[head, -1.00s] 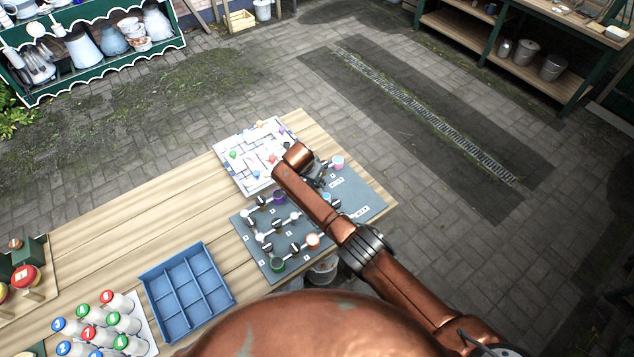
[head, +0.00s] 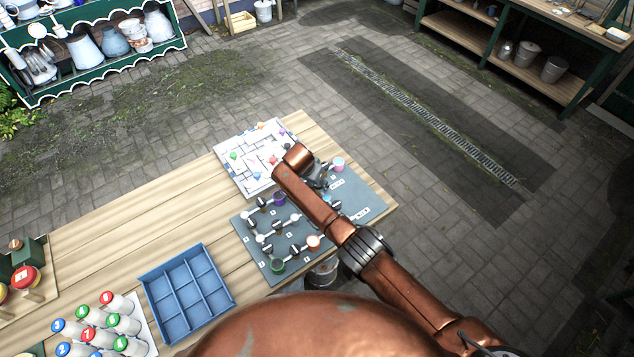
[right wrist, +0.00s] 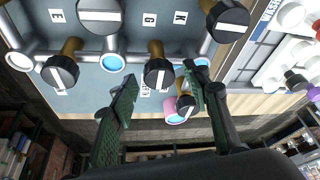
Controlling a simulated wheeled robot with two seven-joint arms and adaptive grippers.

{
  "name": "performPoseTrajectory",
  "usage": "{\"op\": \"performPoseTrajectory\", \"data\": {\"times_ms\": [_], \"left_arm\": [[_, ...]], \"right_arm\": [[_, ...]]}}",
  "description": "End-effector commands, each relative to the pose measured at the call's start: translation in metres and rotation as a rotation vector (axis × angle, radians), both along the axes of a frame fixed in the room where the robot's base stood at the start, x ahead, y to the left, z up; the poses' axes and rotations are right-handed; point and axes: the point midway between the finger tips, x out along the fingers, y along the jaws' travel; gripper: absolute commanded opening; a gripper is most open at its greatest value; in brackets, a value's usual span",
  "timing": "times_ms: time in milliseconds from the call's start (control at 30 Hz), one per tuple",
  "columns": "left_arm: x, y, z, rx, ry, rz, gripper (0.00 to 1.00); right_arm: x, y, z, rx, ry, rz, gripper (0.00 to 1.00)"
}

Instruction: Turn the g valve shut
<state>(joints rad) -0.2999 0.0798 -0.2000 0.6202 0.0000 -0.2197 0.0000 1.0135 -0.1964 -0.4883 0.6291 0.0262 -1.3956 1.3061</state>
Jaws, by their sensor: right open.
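The grey valve board (head: 352,192) lies on the table's right end, with pipes, dark knobs and coloured cups. In the right wrist view a G label (right wrist: 149,19) shows near a round dark knob with a white stripe, the g valve (right wrist: 158,72), on a brass-coloured stem. My right gripper (right wrist: 161,76) is open. Its green-padded fingers appear on either side of this knob; I cannot tell whether they touch it. In the head view the right gripper (head: 318,180) is mostly hidden behind my arm. My left gripper is not in view.
Other striped knobs (right wrist: 60,71) (right wrist: 228,20) stand close by, and one more (right wrist: 186,104) shows between the fingers. A white maze board (head: 240,165) lies behind the valve board. A blue divided tray (head: 187,290) and numbered bottles (head: 98,335) stand to the left.

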Motion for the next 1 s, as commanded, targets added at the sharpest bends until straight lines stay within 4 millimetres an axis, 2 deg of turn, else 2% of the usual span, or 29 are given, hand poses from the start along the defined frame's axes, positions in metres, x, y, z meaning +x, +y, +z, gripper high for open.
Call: {"op": "performPoseTrajectory", "data": {"times_ms": [167,267,500,700,800,1000], "left_arm": [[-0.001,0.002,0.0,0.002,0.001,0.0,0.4],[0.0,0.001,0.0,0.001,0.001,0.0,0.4],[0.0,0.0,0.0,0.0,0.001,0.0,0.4],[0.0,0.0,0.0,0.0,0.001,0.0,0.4],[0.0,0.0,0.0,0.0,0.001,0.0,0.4],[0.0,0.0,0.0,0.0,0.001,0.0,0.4]], "right_arm": [[-0.002,0.003,0.007,0.002,0.0,0.002,0.44],[-0.006,0.006,0.018,0.004,-0.001,0.002,0.44],[-0.022,0.016,0.064,0.004,-0.002,0.002,0.44],[-0.033,0.023,0.096,0.001,-0.001,0.002,0.44],[-0.037,0.024,0.105,0.001,-0.001,0.002,0.44],[-0.039,0.025,0.111,0.001,0.001,0.0,0.44]]}}
